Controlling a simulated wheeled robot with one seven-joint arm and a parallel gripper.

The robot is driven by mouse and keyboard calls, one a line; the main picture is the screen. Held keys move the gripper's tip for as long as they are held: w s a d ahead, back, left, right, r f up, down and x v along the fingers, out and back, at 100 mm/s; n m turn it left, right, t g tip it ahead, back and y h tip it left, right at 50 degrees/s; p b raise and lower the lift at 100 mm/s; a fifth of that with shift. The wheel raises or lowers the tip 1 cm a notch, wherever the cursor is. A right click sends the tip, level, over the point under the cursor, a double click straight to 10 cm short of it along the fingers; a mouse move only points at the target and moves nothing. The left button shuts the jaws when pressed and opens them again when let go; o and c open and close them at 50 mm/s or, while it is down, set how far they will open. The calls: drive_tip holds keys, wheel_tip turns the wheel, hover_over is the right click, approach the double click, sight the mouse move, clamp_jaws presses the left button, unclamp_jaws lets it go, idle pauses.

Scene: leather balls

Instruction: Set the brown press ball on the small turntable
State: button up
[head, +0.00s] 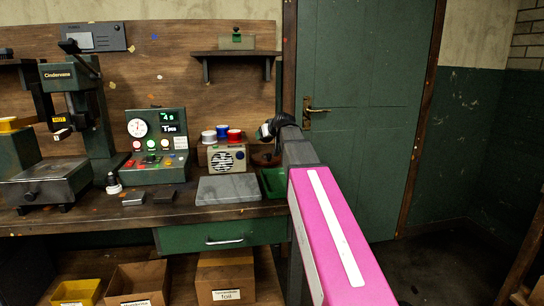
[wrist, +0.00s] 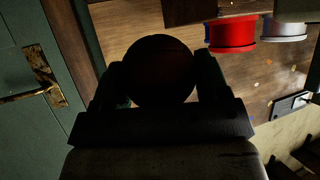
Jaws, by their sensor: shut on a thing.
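A dark brown ball (wrist: 160,72) sits between the two fingers of my gripper (wrist: 159,76) in the wrist view, and the gripper is shut on it. In the head view my gripper's dark wrist (head: 282,122) is raised in front of the wall and door edge, above the right end of the bench. The ball is not clearly visible in that view. A low reddish-brown thing (head: 264,158) stands beside the radio, partly hidden by my arm. I cannot tell whether it is the small turntable.
A beige radio (head: 227,158) stands under blue, white and red spools (head: 234,135). A grey slab (head: 228,189) lies on the bench, with a green tray (head: 272,182) to its right. A control box (head: 157,145) and a press (head: 75,110) stand left. A shelf (head: 235,54) hangs above.

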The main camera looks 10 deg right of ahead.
drive_tip(key=w+r+n+g+y, duration=0.35)
drive_tip(key=n+g+y, duration=0.2)
drive_tip(key=n, duration=0.25)
drive_tip(key=shift+t+y, duration=0.35)
drive_tip(key=shift+y, duration=0.1)
drive_tip(key=f, duration=1)
drive_tip(key=shift+w+d+f, duration=0.2)
drive_tip(key=shift+d+f, duration=0.15)
drive_tip(key=shift+d, duration=0.05)
drive_tip(key=o, duration=1)
drive_tip(key=v, duration=1.2)
